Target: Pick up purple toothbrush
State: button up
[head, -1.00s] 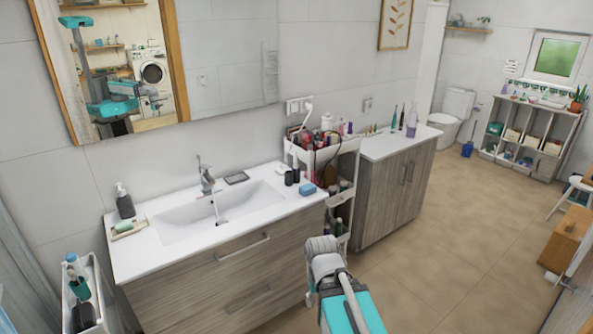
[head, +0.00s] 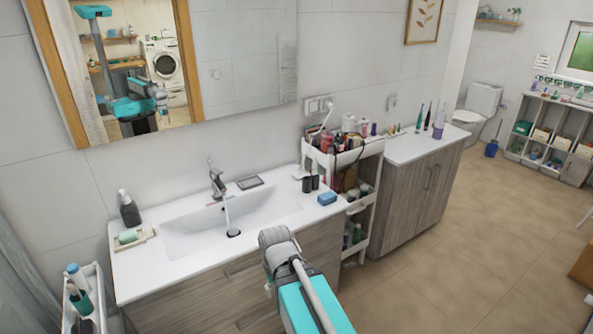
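No purple toothbrush can be told for certain at this size. On the far counter (head: 412,150), slim upright items stand near the back: a teal one (head: 419,117) and a dark one (head: 428,117). A purple object (head: 438,129) stands beside them, and a small purple item (head: 373,129) is farther left. My arm, grey and teal, rises from the bottom middle in front of the sink cabinet. My gripper's fingers cannot be made out.
A white cart (head: 372,207) full of cosmetics stands between the sink counter (head: 140,282) and the far cabinet. A blue sponge (head: 327,198) and dark cups (head: 310,183) sit on the sink counter. Open tiled floor (head: 470,240) lies to the right.

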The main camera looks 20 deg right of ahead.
aim_at(315, 166)
jog(key=z, duration=0.1)
jog(key=i, duration=1.25)
jog(key=z, duration=0.7)
